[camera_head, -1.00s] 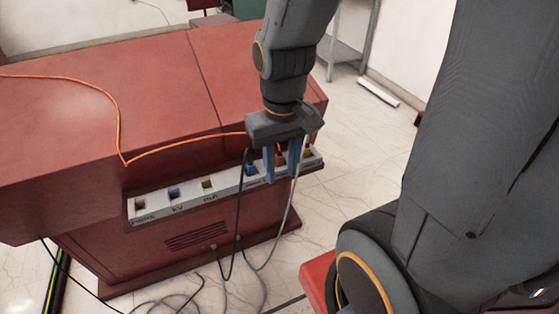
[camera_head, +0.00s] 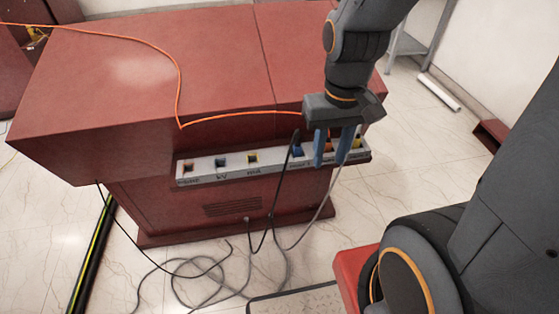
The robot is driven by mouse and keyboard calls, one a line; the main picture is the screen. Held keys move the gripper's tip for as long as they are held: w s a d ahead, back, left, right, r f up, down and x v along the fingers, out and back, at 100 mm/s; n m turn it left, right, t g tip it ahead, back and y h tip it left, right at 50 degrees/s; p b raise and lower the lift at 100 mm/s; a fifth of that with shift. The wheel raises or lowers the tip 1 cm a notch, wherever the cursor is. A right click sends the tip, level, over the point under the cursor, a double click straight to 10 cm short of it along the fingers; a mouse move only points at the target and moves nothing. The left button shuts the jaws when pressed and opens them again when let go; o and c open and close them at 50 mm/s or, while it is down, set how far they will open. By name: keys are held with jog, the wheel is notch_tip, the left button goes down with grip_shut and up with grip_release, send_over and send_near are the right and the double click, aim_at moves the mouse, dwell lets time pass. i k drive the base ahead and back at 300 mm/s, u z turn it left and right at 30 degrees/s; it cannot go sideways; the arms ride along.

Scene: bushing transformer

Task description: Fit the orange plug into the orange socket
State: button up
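My gripper (camera_head: 333,158) points down over the right end of a grey socket strip (camera_head: 225,178). Its two blue fingers stand apart. An orange piece (camera_head: 328,146) shows between them at the strip; I cannot tell whether it is the orange plug, the orange socket or both, nor whether the fingers press on it. An orange cable (camera_head: 240,116) runs over the red cabinet and disappears behind my gripper. Another orange-brown socket (camera_head: 187,168) is at the strip's left end. How deep any plug sits is hidden.
The strip is fixed on the red cabinet (camera_head: 230,60). A blue socket (camera_head: 221,164) and a yellow socket (camera_head: 252,159) are at its left. A blue connector (camera_head: 297,150) is close left of my fingers. A black cable (camera_head: 285,185) and grey cables (camera_head: 190,268) hang down and coil on the floor.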

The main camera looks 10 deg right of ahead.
aim_at(235, 165)
jog(key=u, duration=1.65)
jog(key=i, duration=0.35)
jog(key=z, duration=2.25)
